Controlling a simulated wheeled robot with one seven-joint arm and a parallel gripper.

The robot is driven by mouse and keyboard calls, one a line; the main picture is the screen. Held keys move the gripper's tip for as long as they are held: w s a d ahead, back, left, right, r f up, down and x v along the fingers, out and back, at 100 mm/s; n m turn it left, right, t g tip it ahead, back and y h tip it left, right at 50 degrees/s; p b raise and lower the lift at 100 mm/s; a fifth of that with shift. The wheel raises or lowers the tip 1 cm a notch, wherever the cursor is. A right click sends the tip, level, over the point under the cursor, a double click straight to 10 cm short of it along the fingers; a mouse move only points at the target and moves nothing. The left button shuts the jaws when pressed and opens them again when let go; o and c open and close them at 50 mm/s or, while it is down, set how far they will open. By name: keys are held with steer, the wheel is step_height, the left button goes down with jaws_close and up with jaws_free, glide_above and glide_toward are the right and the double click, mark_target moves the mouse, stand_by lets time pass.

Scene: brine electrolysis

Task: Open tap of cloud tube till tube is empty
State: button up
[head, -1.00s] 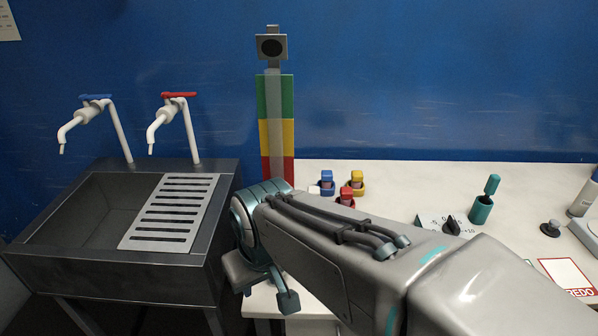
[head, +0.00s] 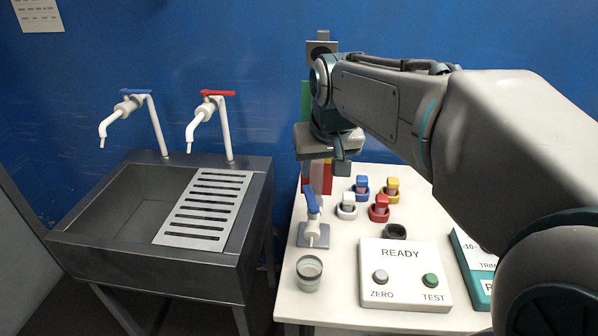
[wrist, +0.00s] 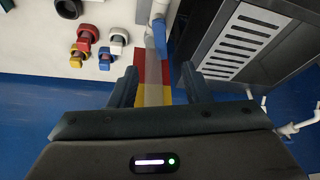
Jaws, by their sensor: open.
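The tap (head: 312,234) has a blue handle (head: 311,198) and a white spout, and stands on a grey plate at the table's left edge. The blue handle also shows in the wrist view (wrist: 160,38), just beyond my fingers. Behind the tap is a pale tube (wrist: 153,94) in front of a green, yellow and red panel (head: 306,98). My arm hides much of the tube, so its contents cannot be told. My gripper (head: 327,168) is open and empty, above and behind the handle in the head view. The wrist view shows its two fingers apart (wrist: 160,80).
A clear beaker (head: 309,272) stands in front of the spout. Blue, white, yellow and red stoppered holders (head: 379,208) stand right of the tap. A READY box (head: 400,268) is at the front. A sink (head: 120,245) with two taps is at the left.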

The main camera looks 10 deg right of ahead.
mark_target(311, 202)
steer(key=p+x, duration=0.1)
steer(key=x, duration=1.2)
steer(key=shift+w+d+f, duration=0.1)
steer(key=shift+w+f, duration=0.1)
jaws_close()
